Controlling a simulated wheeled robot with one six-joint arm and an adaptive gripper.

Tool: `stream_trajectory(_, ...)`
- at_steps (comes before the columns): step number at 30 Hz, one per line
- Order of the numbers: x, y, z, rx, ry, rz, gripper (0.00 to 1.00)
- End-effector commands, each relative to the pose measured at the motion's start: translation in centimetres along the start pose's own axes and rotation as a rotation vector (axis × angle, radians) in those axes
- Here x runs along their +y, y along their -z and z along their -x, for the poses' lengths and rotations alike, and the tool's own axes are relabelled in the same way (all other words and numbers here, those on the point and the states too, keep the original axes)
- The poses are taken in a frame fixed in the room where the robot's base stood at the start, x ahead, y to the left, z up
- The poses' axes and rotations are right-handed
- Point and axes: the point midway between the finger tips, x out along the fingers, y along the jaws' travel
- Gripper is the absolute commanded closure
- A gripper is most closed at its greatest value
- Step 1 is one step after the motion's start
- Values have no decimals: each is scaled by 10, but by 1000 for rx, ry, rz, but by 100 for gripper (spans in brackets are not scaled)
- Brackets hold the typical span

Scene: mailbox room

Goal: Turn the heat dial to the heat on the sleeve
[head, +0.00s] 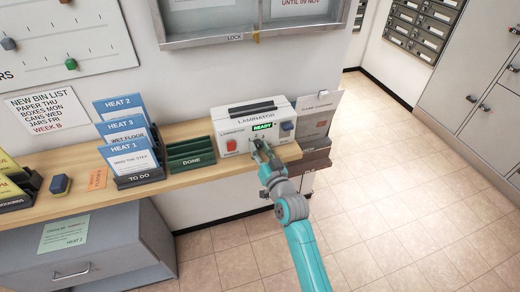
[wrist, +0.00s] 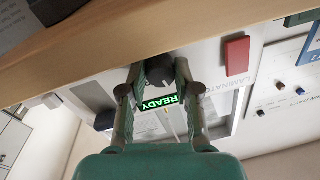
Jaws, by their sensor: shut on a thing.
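The white laminator (head: 240,124) stands on the wooden shelf, with its green READY display (head: 263,126) lit. My gripper (head: 263,152) is at its front, below the display. In the wrist view, which is upside down, my gripper (wrist: 156,74) is shut on the dark round heat dial (wrist: 158,68). The dial's setting is hidden by the fingers. Blue and white sleeves marked HEAT 2 (head: 120,104), HEAT 3 (head: 126,126) and HEAT 1 (head: 130,156) stand in the dark TO DO rack (head: 140,179), left of the laminator.
A red switch (head: 231,146) and a blue knob (head: 287,127) flank the dial. The empty green DONE rack (head: 191,155) stands left of the laminator. A grey cabinet (head: 120,240) below bears a green HEAT 2 note (head: 64,233). The tiled floor at right is clear.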

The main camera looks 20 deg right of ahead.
Motion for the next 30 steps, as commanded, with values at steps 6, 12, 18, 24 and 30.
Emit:
stream_trajectory(6,0,0,0,18,-7,-202,100)
stream_trajectory(12,-1,-1,0,33,-13,-390,100)
stream_trajectory(18,-1,-1,0,49,-20,-577,100)
stream_trajectory(24,-1,-1,0,63,-27,-755,100)
stream_trajectory(30,-2,-1,0,75,-32,-902,100)
